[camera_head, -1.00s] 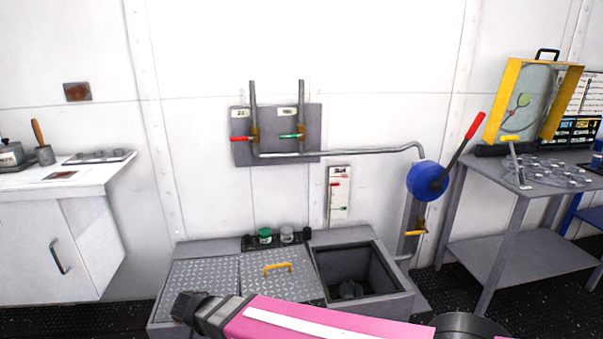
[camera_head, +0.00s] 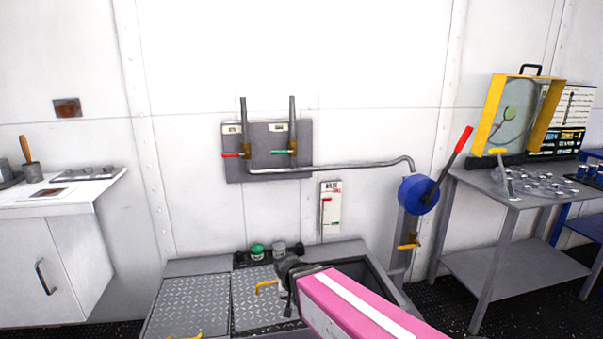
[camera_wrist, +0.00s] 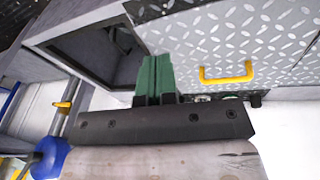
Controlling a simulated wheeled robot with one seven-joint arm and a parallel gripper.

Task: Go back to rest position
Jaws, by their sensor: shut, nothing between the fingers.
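My gripper shows in the wrist view (camera_wrist: 155,75), its two green fingers shut together with nothing between them. It hangs over the grey bilge box, near the edge between the open bay (camera_wrist: 95,50) and the tread-plate lid with a yellow handle (camera_wrist: 226,73). In the head view my pink arm reaches in from the bottom right, and its dark end (camera_head: 288,268) is in front of the open bay and the lid. The fingertips are hard to make out there.
Behind the box are a green-capped jar (camera_head: 257,252), a wall panel with red and green valves (camera_head: 268,165), and a blue pump with a red lever (camera_head: 417,195). A white cabinet (camera_head: 75,260) stands left, a grey table (camera_head: 505,200) with a yellow case right.

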